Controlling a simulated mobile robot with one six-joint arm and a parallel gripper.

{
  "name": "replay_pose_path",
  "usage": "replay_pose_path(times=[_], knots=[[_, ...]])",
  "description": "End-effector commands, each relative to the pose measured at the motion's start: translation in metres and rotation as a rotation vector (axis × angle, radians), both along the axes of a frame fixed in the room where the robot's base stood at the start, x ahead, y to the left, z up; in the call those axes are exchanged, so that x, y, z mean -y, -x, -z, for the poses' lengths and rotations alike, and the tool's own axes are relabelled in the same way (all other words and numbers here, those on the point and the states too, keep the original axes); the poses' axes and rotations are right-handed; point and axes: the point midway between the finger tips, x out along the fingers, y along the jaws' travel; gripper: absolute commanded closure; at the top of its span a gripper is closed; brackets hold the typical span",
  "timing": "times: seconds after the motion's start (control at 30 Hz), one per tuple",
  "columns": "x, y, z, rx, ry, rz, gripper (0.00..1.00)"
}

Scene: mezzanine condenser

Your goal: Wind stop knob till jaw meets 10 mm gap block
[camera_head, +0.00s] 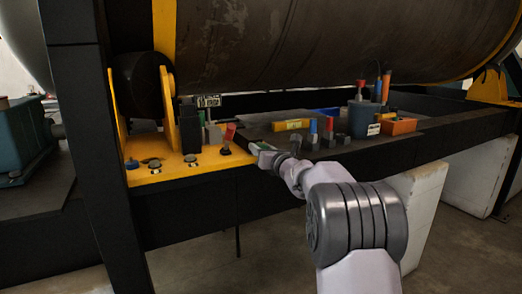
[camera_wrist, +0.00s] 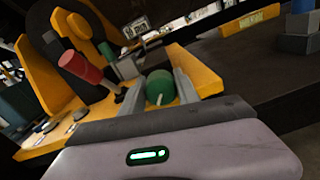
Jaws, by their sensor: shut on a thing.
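My gripper (camera_head: 262,150) reaches over the front edge of the bench. In the wrist view its two grey fingers (camera_wrist: 158,92) are shut on a rounded green knob (camera_wrist: 160,88) with a pale pointer line. A red-handled lever (camera_wrist: 82,66) stands just left of the knob, tilted, apart from the fingers; it also shows in the head view (camera_head: 230,131). I cannot pick out the 10 mm gap block or the stop's jaw, nor whether they touch.
A yellow plate (camera_head: 165,175) with bolts lies left of my gripper. A large drum (camera_head: 320,40) hangs above.

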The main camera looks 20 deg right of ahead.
Motion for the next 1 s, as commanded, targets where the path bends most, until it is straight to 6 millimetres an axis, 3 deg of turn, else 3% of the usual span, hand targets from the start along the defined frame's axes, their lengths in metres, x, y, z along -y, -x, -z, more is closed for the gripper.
replay_pose_path(times=[0.2, 0.53, 0.57, 0.63, 1.0], knots=[[0.0013, 0.0001, 0.0001, -0.009, -0.278, 0.002, 1.0], [0.0015, 0.0002, 0.0006, -0.011, -0.318, 0.001, 1.0], [0.0015, 0.0002, 0.0006, -0.011, -0.317, 0.001, 0.56], [0.0014, 0.0002, 0.0006, -0.011, -0.317, 0.001, 0.43], [0.0011, 0.0001, 0.0012, -0.01, -0.257, 0.001, 0.41]])
